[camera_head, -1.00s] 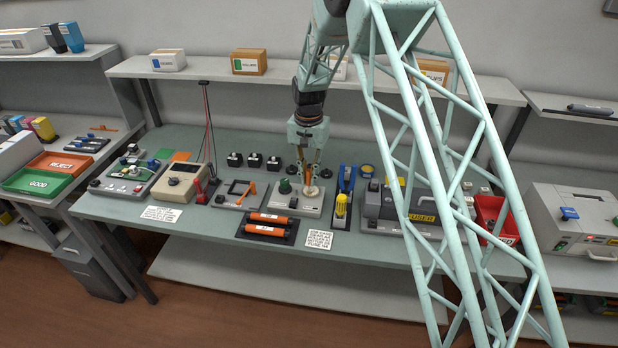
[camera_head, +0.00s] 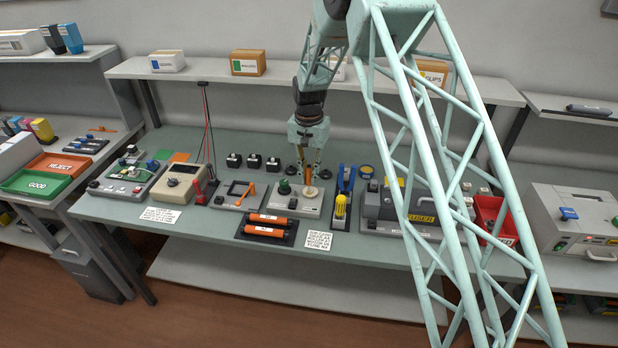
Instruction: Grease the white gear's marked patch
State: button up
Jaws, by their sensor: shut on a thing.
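My gripper (camera_head: 309,176) points down over a light grey fixture (camera_head: 297,208) in the middle of the bench. It is shut on a slim orange tool (camera_head: 308,177), whose lower end is at or just above a pale round part (camera_head: 312,192), likely the white gear. The view is too small to tell whether they touch. The marked patch cannot be made out, and the fingers partly hide the tool. A green knob (camera_head: 284,187) stands on the fixture's left.
A tray of orange rollers (camera_head: 268,225) and a printed card (camera_head: 318,241) lie in front. A yellow and blue holder (camera_head: 342,200) and the fuser unit (camera_head: 400,205) stand to the right. An orange-levered frame (camera_head: 240,192) stands to the left. Small black blocks (camera_head: 253,162) sit behind.

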jog(key=shift+s+a+b, duration=0.15)
jog(key=shift+s+b, duration=0.15)
jog(key=shift+s, duration=0.05)
dwell(1.7)
jog(key=shift+w, duration=0.35)
dwell(0.4)
dwell(0.4)
jog(key=shift+r, duration=0.15)
jog(key=shift+r+p, duration=1.2)
jog(key=shift+r, duration=2.15)
